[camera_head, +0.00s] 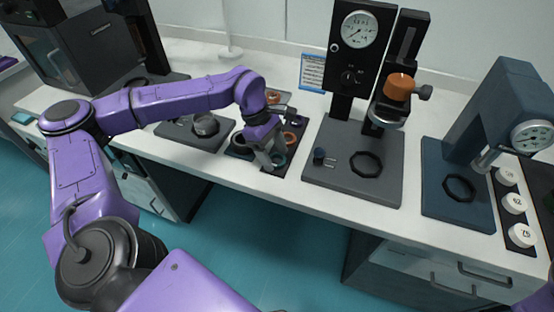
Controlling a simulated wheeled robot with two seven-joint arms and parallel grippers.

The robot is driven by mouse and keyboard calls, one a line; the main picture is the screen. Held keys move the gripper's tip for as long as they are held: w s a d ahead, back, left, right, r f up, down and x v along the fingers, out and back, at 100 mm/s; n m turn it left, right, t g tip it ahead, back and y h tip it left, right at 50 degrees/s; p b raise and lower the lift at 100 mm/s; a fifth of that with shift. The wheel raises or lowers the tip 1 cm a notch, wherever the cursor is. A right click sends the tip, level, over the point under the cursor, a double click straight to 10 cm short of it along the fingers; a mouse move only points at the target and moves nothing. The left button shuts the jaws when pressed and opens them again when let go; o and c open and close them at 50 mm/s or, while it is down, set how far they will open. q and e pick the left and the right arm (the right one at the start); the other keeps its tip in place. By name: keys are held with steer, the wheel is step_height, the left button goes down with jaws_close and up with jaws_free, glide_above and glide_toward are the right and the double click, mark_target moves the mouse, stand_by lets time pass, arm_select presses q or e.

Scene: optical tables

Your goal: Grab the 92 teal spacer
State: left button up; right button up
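A teal ring-shaped spacer (280,161) lies at the front of a dark tray (267,167) on the bench, left of centre. No number is readable on it. My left gripper (271,162) points down right at the teal spacer and covers part of it. Whether its fingers are open or closed on the spacer is too small to tell. My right gripper is out of view.
Orange rings (290,137) and a dark ring (239,141) share the tray. A blue-grey gauge (500,115) and numbered white discs (514,203) stand at far right.

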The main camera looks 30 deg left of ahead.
arm_select(q)
steer(key=c, duration=0.6)
steer(key=shift+c, duration=0.2)
steer(key=shift+r, duration=0.15)
